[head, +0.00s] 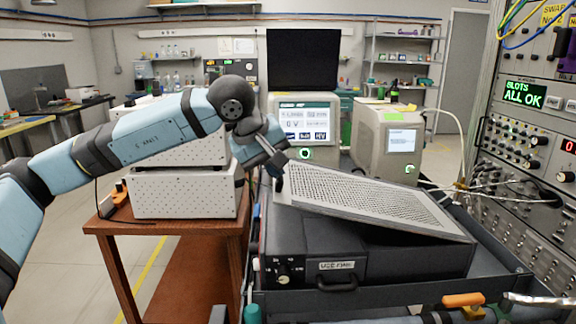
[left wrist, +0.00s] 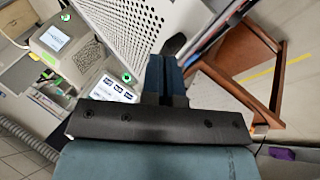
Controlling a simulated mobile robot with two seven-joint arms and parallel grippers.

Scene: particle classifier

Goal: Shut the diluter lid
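The diluter (head: 312,245) is a dark grey box with a front handle, a knob and a label. Its light grey perforated lid (head: 372,197) lies slanted over the top, its left end higher in the picture than its right. A dark gap shows under the lid's front edge toward the right. My left gripper (head: 279,184) points down at the lid's left end. In the left wrist view its two blue fingers (left wrist: 164,72) are together, with the lid (left wrist: 128,28) beside and beyond them. I cannot tell whether they touch it. My right gripper is not in view.
The diluter stands on a dark cart (head: 400,288). Behind it are a monitor (head: 303,60) on an instrument (head: 304,122) and a beige device (head: 387,143). White boxes (head: 180,195) stand on a brown table (head: 110,226) at left. A rack (head: 540,150) with cables borders the right.

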